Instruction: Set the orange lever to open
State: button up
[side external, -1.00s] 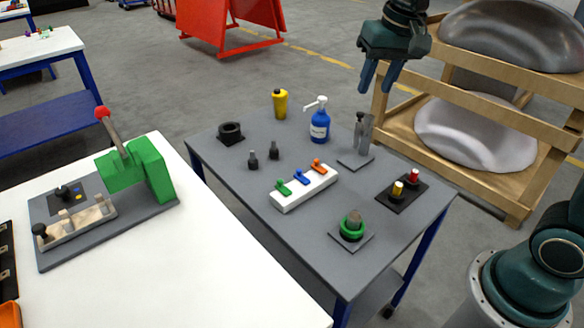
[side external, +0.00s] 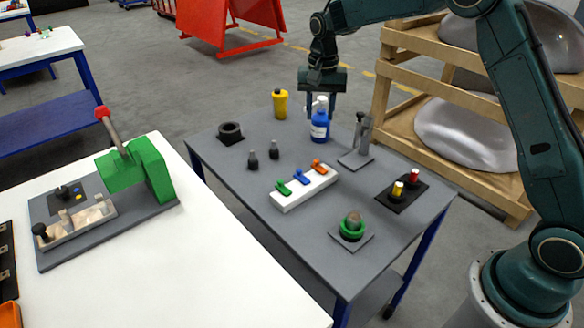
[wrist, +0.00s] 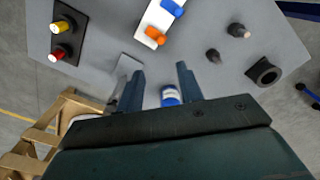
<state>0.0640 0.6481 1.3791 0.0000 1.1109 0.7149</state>
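The orange lever (side external: 318,164) is at the right end of a white block (side external: 304,190) on the grey table, beside a blue lever (side external: 301,178) and a green lever (side external: 283,188). In the wrist view the orange lever (wrist: 155,31) lies beyond my fingertips, apart from them, with the blue lever (wrist: 172,7) past it.
A yellow bottle (side external: 280,104), a black ring (side external: 231,132) and a grey upright clamp (side external: 361,140) stand near the block. A red and yellow button panel (side external: 401,191) and a green-ringed knob (side external: 352,226) are to the right. The table between block and bottle is clear.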

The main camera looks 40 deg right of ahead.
aim_at(317, 160)
jog(key=shift+w+f, duration=0.1)
jog(key=shift+f, duration=0.1)
notch_tip(317, 160, down, 14)
jog(key=shift+r, duration=0.15)
dwell(0.7)
grip_shut()
